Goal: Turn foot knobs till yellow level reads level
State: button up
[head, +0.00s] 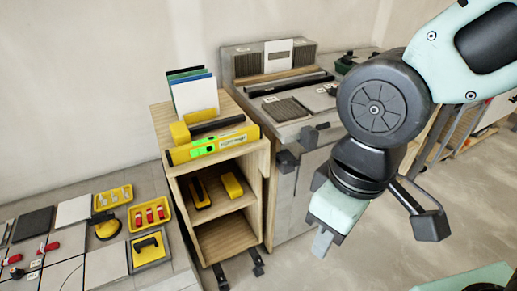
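The yellow level (212,146) lies along the front of the top of a small wooden shelf cabinet (267,165). It has green vial windows, too small to read for a bubble. Two dark feet, one left (220,276) and one right (257,262), show at the floor under the cabinet's front; I cannot make out knobs on them clearly. My gripper (322,243) hangs at the end of my arm, right of the cabinet and apart from it. Its grey tip points down and touches nothing visible. I cannot tell whether its fingers are open or shut.
A grey workbench (310,160) with dark protruding handles stands right of the cabinet. At left, a table holds tiles, yellow trays (150,214) and a yellow float (148,249). Yellow tools sit on the cabinet's shelf. Floor is free in front.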

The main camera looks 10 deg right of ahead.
dwell(0.8)
jog(key=o, duration=0.3)
